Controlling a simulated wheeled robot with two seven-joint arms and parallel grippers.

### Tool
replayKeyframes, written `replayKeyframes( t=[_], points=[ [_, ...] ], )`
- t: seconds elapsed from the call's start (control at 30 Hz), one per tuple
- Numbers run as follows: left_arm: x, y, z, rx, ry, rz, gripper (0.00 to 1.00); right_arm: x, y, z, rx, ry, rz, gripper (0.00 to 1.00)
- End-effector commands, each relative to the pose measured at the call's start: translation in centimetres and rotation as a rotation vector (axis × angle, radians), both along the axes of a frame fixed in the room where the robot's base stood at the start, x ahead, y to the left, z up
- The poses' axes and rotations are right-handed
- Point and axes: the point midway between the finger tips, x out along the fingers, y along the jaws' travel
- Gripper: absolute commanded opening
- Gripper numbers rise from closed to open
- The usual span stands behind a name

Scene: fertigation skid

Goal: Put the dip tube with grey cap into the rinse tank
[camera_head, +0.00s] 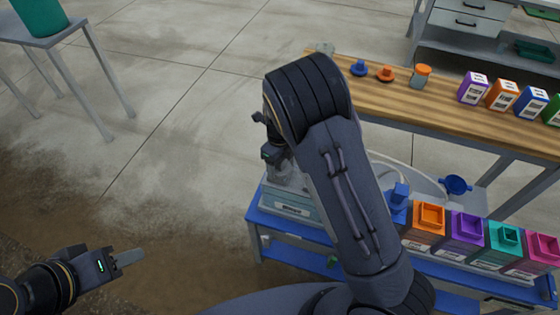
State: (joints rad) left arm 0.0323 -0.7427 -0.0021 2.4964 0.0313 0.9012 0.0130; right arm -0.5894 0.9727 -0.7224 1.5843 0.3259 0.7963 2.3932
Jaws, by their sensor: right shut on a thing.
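My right gripper (277,160) points down over the left end of the blue skid, partly hidden behind my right arm. It is shut on the dip tube with grey cap; a little grey shows below the jaws, but the tube itself is mostly hidden. Just below is a pale grey tank with a white label (290,209), apparently the rinse tank. Its top opening is hidden, so I cannot tell whether the tube is in it. My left gripper (128,257) is at lower left over bare floor, away from everything; its finger gap does not show.
On the skid (295,227) stand an orange-topped tank (430,215), a purple one (466,227) and others. A blue cap (399,196) and a blue funnel (456,185) are near. The wooden bench (460,112) behind holds small coloured boxes and caps.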

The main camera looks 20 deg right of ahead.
Motion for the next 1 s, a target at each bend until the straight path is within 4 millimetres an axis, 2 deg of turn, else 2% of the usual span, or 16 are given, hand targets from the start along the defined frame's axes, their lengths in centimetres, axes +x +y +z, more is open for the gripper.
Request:
replayKeyframes(
  t=[0.03,0.07,0.23,0.57,1.0],
  points=[
    [0.0,0.0,0.0,0.000,0.000,0.000,0.40,0.0,0.0,0.0,0.000,0.000,0.000,0.27],
    [0.0,0.0,0.0,0.000,0.000,0.000,0.40,0.0,0.0,0.0,0.000,0.000,0.000,0.66],
    [0.0,0.0,0.0,0.000,0.000,0.000,0.40,0.0,0.0,0.0,0.000,0.000,0.000,0.89],
    [0.0,0.0,0.1,0.000,0.000,0.000,0.40,0.0,0.0,0.4,0.000,-0.001,0.001,0.89],
    [0.0,0.0,0.6,0.000,0.000,0.000,0.40,0.1,0.1,7.0,0.000,-0.004,0.002,0.89]
  ],
)
